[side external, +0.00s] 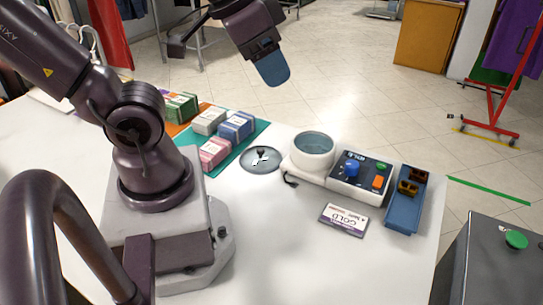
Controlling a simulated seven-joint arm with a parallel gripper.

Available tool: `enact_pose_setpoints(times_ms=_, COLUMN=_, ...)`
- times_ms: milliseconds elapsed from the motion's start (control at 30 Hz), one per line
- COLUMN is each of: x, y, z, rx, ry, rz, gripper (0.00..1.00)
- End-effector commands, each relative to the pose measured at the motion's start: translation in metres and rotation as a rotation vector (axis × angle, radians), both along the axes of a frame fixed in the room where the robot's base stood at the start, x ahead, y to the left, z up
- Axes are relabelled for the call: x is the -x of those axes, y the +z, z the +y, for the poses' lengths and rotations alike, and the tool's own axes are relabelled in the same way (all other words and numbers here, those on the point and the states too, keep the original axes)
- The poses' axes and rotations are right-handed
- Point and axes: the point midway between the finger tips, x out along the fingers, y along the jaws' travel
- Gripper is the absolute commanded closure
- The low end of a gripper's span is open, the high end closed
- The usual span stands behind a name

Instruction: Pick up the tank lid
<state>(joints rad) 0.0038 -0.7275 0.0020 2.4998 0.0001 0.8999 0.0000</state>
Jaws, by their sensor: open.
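The tank lid (252,167) is a round, grey disc with a small dark knob. It lies flat on the white table, just left of the cleaning machine. The machine's round white tank (312,158) stands uncovered, and its bluish inside shows. My gripper (272,74) is open, with blue fingertips, high above and behind the lid. It is apart from the lid and touches nothing. One finger mostly hides the other from this side.
Several coloured boxes (213,152) stand on a teal mat left of the lid. The machine's control panel (362,171) has a blue knob. A blue tray (403,214) lies at its right, and a GOLD card (344,219) in front. The table (290,250) is clear toward the front.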

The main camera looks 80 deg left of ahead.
Motion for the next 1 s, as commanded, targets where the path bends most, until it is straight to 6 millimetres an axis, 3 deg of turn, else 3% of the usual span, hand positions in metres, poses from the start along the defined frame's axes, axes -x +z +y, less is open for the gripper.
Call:
enact_pose_setpoints(times_ms=167, x=-0.011, y=-0.036, z=0.013, rx=0.069, ry=0.068, rz=0.182, gripper=0.48)
enact_pose_setpoints(times_ms=367, x=-0.030, y=-0.094, z=0.044, rx=0.219, ry=0.347, rz=0.386, gripper=0.48)
enact_pose_setpoints(times_ms=567, x=-0.035, y=-0.156, z=0.094, rx=0.280, ry=0.784, rz=0.495, gripper=0.48)
enact_pose_setpoints(times_ms=700, x=-0.029, y=-0.189, z=0.139, rx=0.252, ry=1.112, rz=0.483, gripper=0.48)
enact_pose_setpoints(times_ms=800, x=-0.023, y=-0.202, z=0.170, rx=0.220, ry=1.317, rz=0.425, gripper=0.48)
enact_pose_setpoints(times_ms=900, x=-0.027, y=-0.201, z=0.198, rx=0.228, ry=1.506, rz=0.296, gripper=0.48)
enact_pose_setpoints(times_ms=1000, x=-0.033, y=-0.203, z=0.200, rx=0.246, ry=1.559, rz=0.249, gripper=0.48)
